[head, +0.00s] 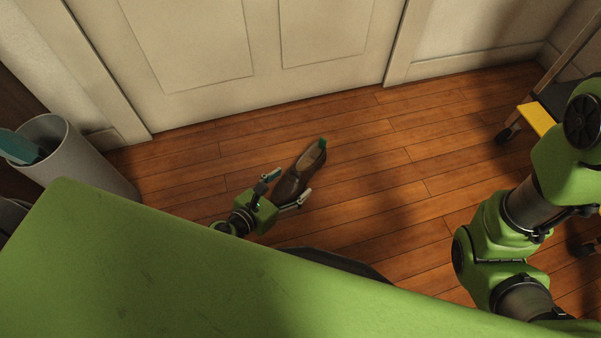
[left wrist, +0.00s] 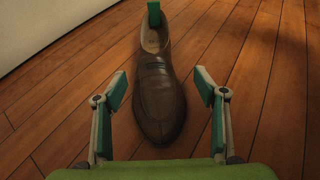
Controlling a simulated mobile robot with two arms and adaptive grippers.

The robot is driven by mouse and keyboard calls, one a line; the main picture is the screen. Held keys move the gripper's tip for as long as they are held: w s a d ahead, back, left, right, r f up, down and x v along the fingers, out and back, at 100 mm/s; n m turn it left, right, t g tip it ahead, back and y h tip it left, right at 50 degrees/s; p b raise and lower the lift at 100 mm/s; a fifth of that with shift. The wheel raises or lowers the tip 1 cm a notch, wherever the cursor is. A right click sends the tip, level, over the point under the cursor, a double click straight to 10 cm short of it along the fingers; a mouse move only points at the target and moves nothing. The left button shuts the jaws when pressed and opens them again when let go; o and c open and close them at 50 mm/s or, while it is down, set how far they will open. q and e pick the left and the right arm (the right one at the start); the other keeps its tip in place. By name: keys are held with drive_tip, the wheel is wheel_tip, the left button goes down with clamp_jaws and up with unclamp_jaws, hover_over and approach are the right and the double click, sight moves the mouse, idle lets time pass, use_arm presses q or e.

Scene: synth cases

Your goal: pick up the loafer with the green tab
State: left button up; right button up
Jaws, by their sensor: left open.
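The brown loafer (head: 291,184) stands upright on the wooden floor in front of the door, its green tab (head: 322,143) at the heel end, away from me. In the left wrist view the loafer (left wrist: 158,95) points its toe toward my gripper, and the green tab (left wrist: 154,14) shows at the top. My left gripper (head: 289,188) is open at the toe end. In the left wrist view its fingers (left wrist: 161,88) are spread on either side of the front of the shoe, with a gap on each side. My right arm shows at the right, but its gripper is not in view.
A closed pale door (head: 255,45) stands behind the loafer. A grey bin (head: 82,160) with a teal thing in it stands at the left. A yellow and dark wheeled piece (head: 537,119) is at the right. The floor (head: 400,180) right of the shoe is clear.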

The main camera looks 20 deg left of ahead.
sight(300, 173)
use_arm(q)
drive_tip(key=shift+w+a+r+x, duration=0.1)
drive_tip(key=shift+x, duration=0.95)
drive_tip(key=shift+w+a+r+x, duration=0.1)
drive_tip(key=shift+x, duration=0.9)
drive_tip(key=shift+a+r+x, duration=0.1)
drive_tip(key=shift+x, duration=0.95)
drive_tip(key=c, duration=1.5)
